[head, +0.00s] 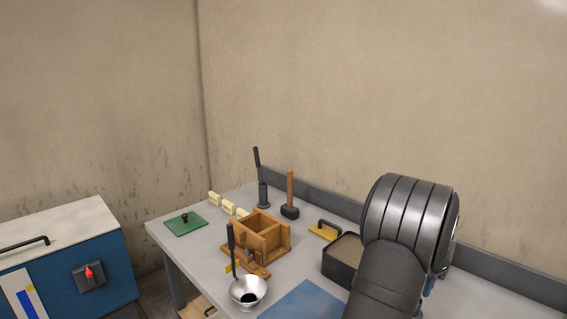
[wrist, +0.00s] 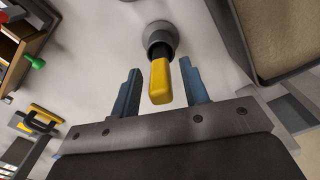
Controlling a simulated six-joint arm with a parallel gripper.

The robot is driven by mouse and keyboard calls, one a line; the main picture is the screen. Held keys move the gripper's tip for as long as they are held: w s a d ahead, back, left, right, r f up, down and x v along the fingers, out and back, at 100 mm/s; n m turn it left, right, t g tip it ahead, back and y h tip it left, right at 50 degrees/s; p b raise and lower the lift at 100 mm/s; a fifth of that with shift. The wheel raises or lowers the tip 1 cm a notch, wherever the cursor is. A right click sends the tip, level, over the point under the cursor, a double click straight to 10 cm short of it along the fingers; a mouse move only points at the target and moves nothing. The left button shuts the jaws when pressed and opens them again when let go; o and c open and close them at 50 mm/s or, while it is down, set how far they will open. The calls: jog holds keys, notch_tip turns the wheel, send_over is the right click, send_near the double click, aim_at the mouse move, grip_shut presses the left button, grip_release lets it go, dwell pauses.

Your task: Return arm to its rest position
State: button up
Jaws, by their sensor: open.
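My gripper (wrist: 159,80) is open in the wrist view, with its two blue fingers apart. A yellow-handled tool (wrist: 160,82) stands in a round grey holder (wrist: 160,38). Its handle shows between the fingers, with gaps on both sides; I cannot tell its exact depth relative to them. In the head view my arm (head: 405,235) is bent over the right part of the grey workbench (head: 185,244), and the gripper's fingers are mostly hidden behind it.
A box of grey-brown material (head: 345,252) stands close left of my arm. A wooden mould (head: 262,236), metal ladle bowl (head: 248,290), mallet (head: 290,195) and green plate (head: 185,224) are farther left. A blue mat (head: 303,302) lies in front. Walls stand behind.

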notch_tip(320, 180, up, 11)
jog(key=shift+s+d, duration=0.1)
jog(key=s+d+r+m, duration=0.1)
jog(key=s+d+m, duration=0.1)
jog(key=s, duration=1.3)
jog(key=s+d+r+m, duration=0.1)
jog(key=s+d+m, duration=0.1)
jog(key=s, duration=1.2)
notch_tip(320, 180, down, 6)
jog(key=shift+w+r, duration=0.1)
jog(key=shift+o, duration=0.5)
